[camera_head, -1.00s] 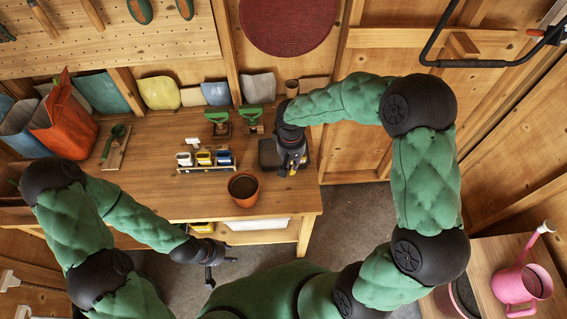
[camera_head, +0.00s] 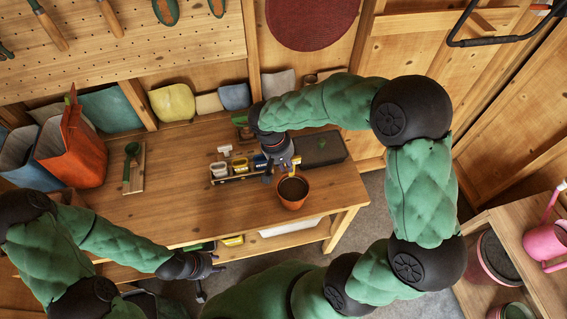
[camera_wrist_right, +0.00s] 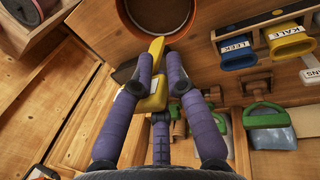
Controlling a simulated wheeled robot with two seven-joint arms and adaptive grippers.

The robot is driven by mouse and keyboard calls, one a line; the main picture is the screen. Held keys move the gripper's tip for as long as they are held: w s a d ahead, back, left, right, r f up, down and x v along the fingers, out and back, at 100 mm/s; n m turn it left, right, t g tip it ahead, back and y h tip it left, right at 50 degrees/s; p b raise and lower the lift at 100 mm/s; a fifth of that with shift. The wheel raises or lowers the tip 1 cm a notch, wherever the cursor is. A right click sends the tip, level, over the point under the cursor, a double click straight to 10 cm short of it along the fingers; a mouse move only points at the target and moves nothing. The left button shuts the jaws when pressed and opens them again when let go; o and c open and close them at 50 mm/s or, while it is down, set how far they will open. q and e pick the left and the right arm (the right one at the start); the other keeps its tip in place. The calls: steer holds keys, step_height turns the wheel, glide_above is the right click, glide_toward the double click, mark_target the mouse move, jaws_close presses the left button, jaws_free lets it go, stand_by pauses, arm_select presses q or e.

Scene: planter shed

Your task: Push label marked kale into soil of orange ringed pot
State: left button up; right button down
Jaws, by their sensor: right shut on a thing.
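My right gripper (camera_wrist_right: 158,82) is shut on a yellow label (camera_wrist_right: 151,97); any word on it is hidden. Its tip points at the terracotta-orange pot (camera_wrist_right: 122,22). In the head view my right gripper (camera_head: 268,174) hangs just left of this pot (camera_head: 293,203), which holds dark soil (camera_head: 293,187). The label appears apart from the soil. Another yellow label (camera_wrist_right: 290,38), marked KALE, is in the rack beside a blue LEEK label (camera_wrist_right: 237,52). My left gripper (camera_head: 202,286) is low in front of the bench, too small to read its opening.
The label rack (camera_head: 237,178) stands left of the pot. A dark tray (camera_head: 322,149) lies behind the pot. A green hand tool (camera_head: 131,165) on a board and an orange bag (camera_head: 78,150) are further left. The bench's left middle is clear.

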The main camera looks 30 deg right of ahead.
mark_target(293, 191)
steer(key=shift+f, duration=0.1)
steer(key=shift+a+b+x, duration=0.2)
steer(key=shift+b+x, duration=0.8)
steer(key=shift+b, duration=0.05)
steer(key=shift+a+b+x, duration=0.25)
steer(key=shift+b+x, duration=0.75)
steer(key=shift+w+f, duration=0.1)
steer(key=shift+f, duration=0.05)
steer(key=shift+b, duration=0.3)
steer(key=shift+a+b+x, duration=0.2)
steer(key=shift+b+x, duration=0.6)
steer(key=shift+x, duration=0.1)
steer(key=shift+a+b+x, duration=0.2)
steer(key=shift+b+x, duration=0.55)
steer(key=shift+x, duration=0.1)
steer(key=shift+f, duration=0.1)
